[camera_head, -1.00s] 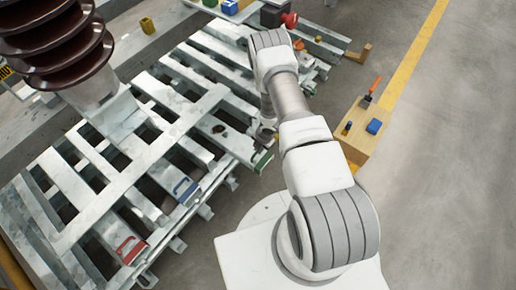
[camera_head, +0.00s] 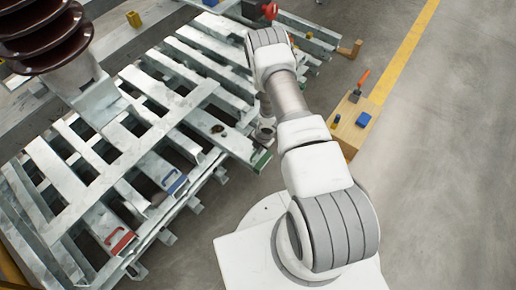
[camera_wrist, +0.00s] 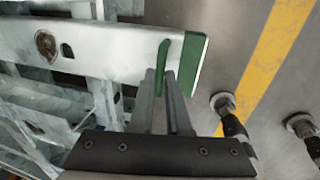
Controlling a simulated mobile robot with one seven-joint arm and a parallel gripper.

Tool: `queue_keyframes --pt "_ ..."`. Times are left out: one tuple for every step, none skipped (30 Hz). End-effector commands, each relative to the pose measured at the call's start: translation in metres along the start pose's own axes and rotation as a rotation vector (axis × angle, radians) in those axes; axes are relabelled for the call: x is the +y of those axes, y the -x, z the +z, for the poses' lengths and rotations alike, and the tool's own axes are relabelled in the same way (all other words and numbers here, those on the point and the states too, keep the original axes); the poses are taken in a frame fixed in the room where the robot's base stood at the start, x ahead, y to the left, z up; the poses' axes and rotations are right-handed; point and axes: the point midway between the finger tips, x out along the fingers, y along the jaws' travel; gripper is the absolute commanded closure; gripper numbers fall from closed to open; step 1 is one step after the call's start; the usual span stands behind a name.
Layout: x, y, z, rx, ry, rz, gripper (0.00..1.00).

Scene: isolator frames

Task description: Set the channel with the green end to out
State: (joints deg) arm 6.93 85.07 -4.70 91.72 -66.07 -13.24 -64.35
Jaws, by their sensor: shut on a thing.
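The pale metal channel with the green end (camera_head: 262,160) reaches out of the rack toward my base in the head view. In the wrist view its flat face (camera_wrist: 110,50) has a dark round mark and a slot, with a green band at the end and a green handle (camera_wrist: 163,55) just before it. My gripper (camera_wrist: 160,73) is shut on the green handle. In the head view it is mostly hidden by my arm. The blue-ended channel (camera_head: 174,181) and red-ended channel (camera_head: 119,240) lie to the left, less far out than the green one.
Crossing rails (camera_head: 120,160) of the metal rack lie over the channels. A wooden box (camera_head: 350,130) with a blue block and an orange-handled tool stands on the floor to the right. A ribbed brown column (camera_head: 40,35) stands upper left. Grey floor beyond the yellow line is clear.

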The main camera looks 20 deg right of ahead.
Motion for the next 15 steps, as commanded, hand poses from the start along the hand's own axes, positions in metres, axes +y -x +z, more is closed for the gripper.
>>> queue_keyframes --pt "-0.0078 -0.0004 0.0017 -0.003 -0.003 -0.016 1.00" --pt "-0.0078 -0.0004 0.0017 -0.004 -0.003 -0.016 1.00" --pt "-0.0078 -0.0004 0.0017 -0.004 -0.003 -0.016 1.00" --pt "-0.0078 -0.0005 0.0017 -0.004 -0.003 -0.016 1.00" --pt "-0.0078 -0.0005 0.0018 -0.004 -0.003 -0.016 1.00" --pt "-0.0077 -0.0005 0.0018 -0.004 -0.003 -0.015 1.00" --pt "-0.0077 -0.0005 0.0018 -0.004 -0.003 -0.015 1.00" --pt "-0.0077 -0.0005 0.0018 -0.004 -0.003 -0.015 1.00" --pt "-0.0076 -0.0005 0.0018 -0.004 -0.003 -0.015 0.80" --pt "-0.0074 -0.0005 0.0019 -0.004 -0.003 -0.015 0.74" --pt "-0.0070 -0.0004 0.0019 -0.004 -0.003 -0.014 0.69" --pt "-0.0063 -0.0004 0.0017 -0.003 -0.003 -0.012 0.62" --pt "-0.0058 -0.0004 0.0016 -0.003 -0.003 -0.011 0.56" --pt "-0.0053 -0.0004 0.0015 -0.003 -0.003 -0.010 0.55" --pt "-0.0046 -0.0003 0.0013 -0.003 -0.002 -0.009 0.55"
